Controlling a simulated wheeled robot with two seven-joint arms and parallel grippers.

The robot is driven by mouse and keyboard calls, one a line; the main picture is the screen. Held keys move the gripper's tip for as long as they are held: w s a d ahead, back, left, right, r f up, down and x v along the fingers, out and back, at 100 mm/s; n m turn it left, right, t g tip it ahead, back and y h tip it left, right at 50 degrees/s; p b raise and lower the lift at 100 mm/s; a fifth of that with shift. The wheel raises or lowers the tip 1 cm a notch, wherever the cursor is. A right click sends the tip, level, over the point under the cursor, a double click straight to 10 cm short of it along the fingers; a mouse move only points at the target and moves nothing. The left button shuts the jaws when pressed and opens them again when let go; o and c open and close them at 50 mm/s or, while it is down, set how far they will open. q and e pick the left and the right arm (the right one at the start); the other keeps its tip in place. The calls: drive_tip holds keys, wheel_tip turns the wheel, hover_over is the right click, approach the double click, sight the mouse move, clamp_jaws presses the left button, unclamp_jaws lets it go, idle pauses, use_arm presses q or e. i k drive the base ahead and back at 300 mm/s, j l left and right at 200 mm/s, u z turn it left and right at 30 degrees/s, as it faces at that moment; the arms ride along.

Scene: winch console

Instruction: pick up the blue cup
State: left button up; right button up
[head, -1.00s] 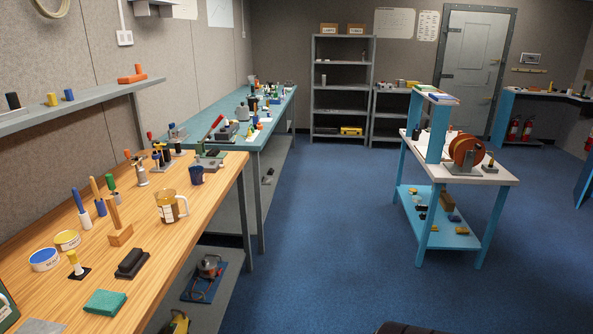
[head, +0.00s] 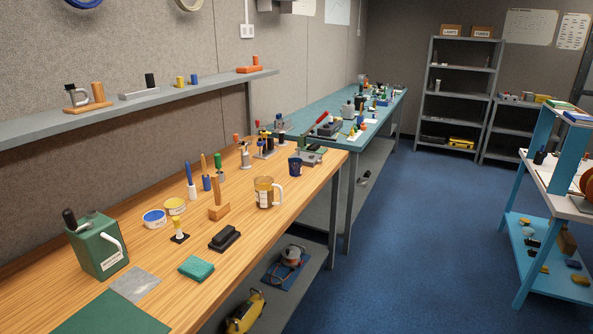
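The blue cup (head: 295,165) is small and dark blue and stands upright on the wooden workbench (head: 235,245), near its far right end. A larger amber mug (head: 264,192) with a pale handle stands in front of it and to its left, apart from it. A grey metal tool or fixture (head: 312,156) sits just behind the cup on its right. Neither of my grippers shows in the head view.
A green canister (head: 98,245), a teal sponge (head: 196,267), a black block (head: 225,238) and several upright tools crowd the bench. A wall shelf (head: 140,103) runs above it. A blue cart (head: 560,195) stands at the right. The blue floor (head: 420,240) between is clear.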

sight(295, 164)
drive_tip(key=i+u, duration=0.1)
drive_tip(key=u, duration=0.25)
drive_tip(key=i+l+u, duration=0.1)
drive_tip(key=u, duration=0.3)
drive_tip(key=i+l+u, duration=0.25)
drive_tip(key=l, duration=0.35)
drive_tip(key=i+l+u, duration=0.3)
drive_tip(key=l, duration=0.4)
drive_tip(key=i+l+u, duration=0.1)
drive_tip(key=i+l, duration=0.15)
drive_tip(key=l, duration=0.1)
